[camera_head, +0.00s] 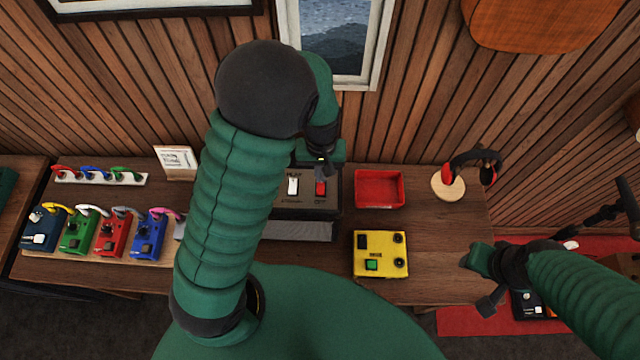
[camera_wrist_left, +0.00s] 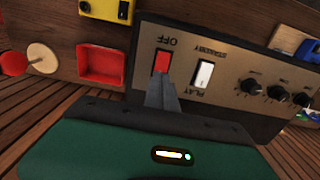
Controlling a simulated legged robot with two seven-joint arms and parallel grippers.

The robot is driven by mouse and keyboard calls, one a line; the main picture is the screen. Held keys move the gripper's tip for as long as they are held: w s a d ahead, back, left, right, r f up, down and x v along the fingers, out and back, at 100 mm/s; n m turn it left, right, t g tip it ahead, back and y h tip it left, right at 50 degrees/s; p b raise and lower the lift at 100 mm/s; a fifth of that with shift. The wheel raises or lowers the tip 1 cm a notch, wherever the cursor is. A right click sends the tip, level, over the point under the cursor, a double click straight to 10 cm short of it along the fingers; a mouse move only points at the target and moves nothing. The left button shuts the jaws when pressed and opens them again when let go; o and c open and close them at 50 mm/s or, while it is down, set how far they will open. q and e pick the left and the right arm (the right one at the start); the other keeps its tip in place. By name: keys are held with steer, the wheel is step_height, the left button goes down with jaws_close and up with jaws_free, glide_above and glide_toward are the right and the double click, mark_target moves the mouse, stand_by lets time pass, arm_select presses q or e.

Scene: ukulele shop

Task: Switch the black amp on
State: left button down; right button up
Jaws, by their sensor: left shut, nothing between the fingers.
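The black amp (camera_head: 305,231) stands on the wooden table, partly hidden behind my left arm. Its panel has a red rocker switch (camera_head: 320,188) with "OFF" lettered below it and a white switch (camera_head: 293,186) lettered "PLAY" and "STANDBY". The left wrist view shows the panel upside down, with the red switch (camera_wrist_left: 161,62), the white switch (camera_wrist_left: 203,74) and black knobs (camera_wrist_left: 250,87). My left gripper (camera_wrist_left: 164,90) is shut and empty, its tips at the red switch's edge; contact cannot be told. My right gripper (camera_head: 484,282) is over the table's right end, its opening unclear.
A red tray (camera_head: 380,189) and a yellow pedal (camera_head: 380,254) lie right of the amp. Headphones (camera_head: 474,166) hang on a wooden stand farther right. Several coloured pedals (camera_head: 112,234), a cable rack (camera_head: 100,178) and a small sign (camera_head: 177,160) occupy the left side.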

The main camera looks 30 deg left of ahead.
arm_select(q)
steer(key=shift+w+d, duration=0.1)
stand_by(0.4)
steer(key=shift+f+b, duration=0.65)
steer(key=shift+f, duration=0.2)
stand_by(0.3)
step_height(320, 180, up, 7)
steer(key=p, duration=0.6)
steer(key=shift+r+p, duration=0.1)
steer(key=shift+p, duration=0.25)
